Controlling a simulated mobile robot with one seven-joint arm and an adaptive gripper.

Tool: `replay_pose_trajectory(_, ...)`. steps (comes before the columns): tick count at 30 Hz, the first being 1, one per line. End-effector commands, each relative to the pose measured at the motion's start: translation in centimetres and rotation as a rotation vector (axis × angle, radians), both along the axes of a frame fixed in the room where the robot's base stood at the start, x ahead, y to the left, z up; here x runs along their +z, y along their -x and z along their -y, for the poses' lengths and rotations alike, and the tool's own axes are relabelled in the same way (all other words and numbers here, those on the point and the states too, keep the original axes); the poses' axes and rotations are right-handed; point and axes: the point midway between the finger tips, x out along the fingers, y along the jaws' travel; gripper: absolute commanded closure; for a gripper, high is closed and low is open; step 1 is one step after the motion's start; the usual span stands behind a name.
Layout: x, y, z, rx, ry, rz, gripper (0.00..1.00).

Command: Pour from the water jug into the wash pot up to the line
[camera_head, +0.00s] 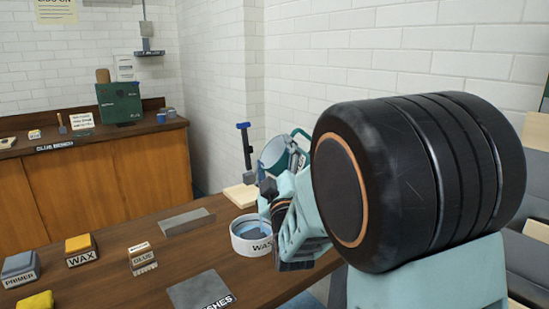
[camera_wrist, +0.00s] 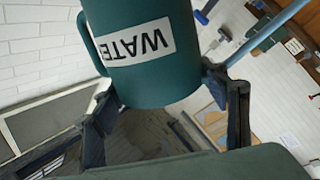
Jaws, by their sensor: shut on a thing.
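The teal water jug (camera_wrist: 150,75), with a white label reading "WATE", is gripped between the two fingers of my gripper (camera_wrist: 160,88) in the wrist view. In the head view the jug (camera_head: 272,152) is tilted, its round mouth facing left, above the wash pot. My gripper (camera_head: 272,192) is partly hidden by my arm there. No stream of water shows.
On the brown table (camera_head: 165,270) stand a primer block (camera_head: 20,268), a wax block (camera_head: 80,249), a glue block (camera_head: 142,259) and a grey plate (camera_head: 200,292). A pale wood piece (camera_head: 241,195) lies behind the pot. A glue bench (camera_head: 100,170) stands at the back wall.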

Motion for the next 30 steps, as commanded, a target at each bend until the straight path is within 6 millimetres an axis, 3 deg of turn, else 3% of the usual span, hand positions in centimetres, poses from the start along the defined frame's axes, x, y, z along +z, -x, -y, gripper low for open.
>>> replay_pose_trajectory(30,0.16,0.08,-0.23,-0.001,0.060,0.027,0.91)
